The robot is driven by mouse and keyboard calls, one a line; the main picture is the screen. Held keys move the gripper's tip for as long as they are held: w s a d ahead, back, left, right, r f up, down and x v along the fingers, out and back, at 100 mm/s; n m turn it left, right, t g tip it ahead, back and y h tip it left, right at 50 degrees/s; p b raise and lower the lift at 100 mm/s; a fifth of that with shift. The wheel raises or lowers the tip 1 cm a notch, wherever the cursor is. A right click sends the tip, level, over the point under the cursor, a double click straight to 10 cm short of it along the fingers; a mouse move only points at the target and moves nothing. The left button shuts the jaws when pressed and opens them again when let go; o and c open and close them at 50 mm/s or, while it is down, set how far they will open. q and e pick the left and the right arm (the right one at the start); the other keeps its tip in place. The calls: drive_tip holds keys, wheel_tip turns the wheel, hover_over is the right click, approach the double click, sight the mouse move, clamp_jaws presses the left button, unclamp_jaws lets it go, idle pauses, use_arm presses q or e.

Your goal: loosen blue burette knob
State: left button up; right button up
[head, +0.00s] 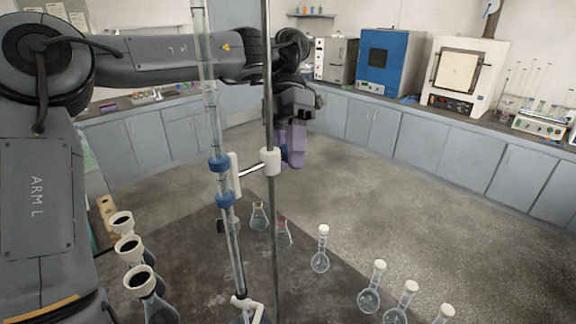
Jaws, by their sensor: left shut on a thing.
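A tall glass burette (211,110) stands left of centre, held by two blue collars (219,163) of a white clamp (236,175). The clamp's arm runs right to a white boss (270,161) on a grey upright rod (268,90). My left gripper (291,160), with purple fingers pointing down, is just right of the boss and rod. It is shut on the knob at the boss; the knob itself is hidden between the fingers. A white stopcock (248,304) is at the burette's lower end. My right gripper is not in view.
Two conical flasks (259,216) and several white-stoppered round flasks (320,252) stand on the dark table (200,268). Several flasks with white funnel tops (140,282) stand at lower left. Cabinets and ovens (388,62) line the back wall.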

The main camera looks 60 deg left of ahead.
use_arm(q)
drive_tip(key=shift+f+y, duration=0.2)
drive_tip(key=shift+y, duration=0.2)
drive_tip(key=shift+r+y, duration=0.2)
drive_tip(key=shift+y, duration=0.3)
drive_tip(key=shift+r+n+g+y+p, duration=0.15)
drive_tip(key=shift+n+g+y+p, duration=0.15)
drive_tip(key=shift+y+p, duration=0.7)
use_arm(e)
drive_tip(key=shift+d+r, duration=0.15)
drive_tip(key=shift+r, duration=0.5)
use_arm(q)
drive_tip(key=o, duration=1)
